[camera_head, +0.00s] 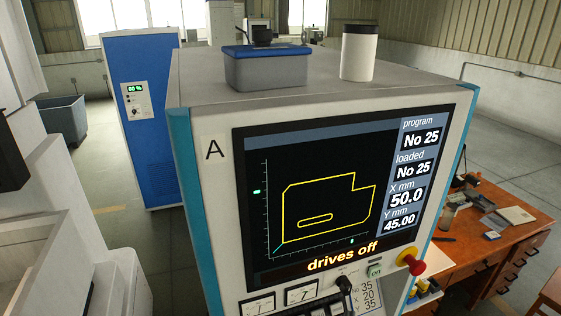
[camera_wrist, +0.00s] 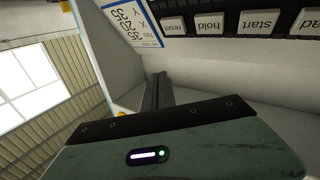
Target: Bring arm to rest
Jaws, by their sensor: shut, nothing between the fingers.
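In the wrist view my gripper (camera_wrist: 160,78) has its dark fingers together with nothing between them. The fingers point toward the pale front of the control cabinet, near the printed card (camera_wrist: 133,22) and the row of keys (camera_wrist: 220,24). I cannot tell whether the fingertips touch the cabinet. In the head view I cannot make out my gripper for certain. The cabinet (camera_head: 210,190) carries a screen (camera_head: 320,210) with a yellow outline, "program No 25", "loaded No 25", X 50.0, Y 45.00 and "drives off".
A grey box with blue lid (camera_head: 265,70) and a white canister (camera_head: 359,55) stand on the cabinet. A red mushroom button (camera_head: 411,264) juts from its front. A blue cabinet (camera_head: 150,130) stands behind left; a cluttered wooden desk (camera_head: 515,255) stands right.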

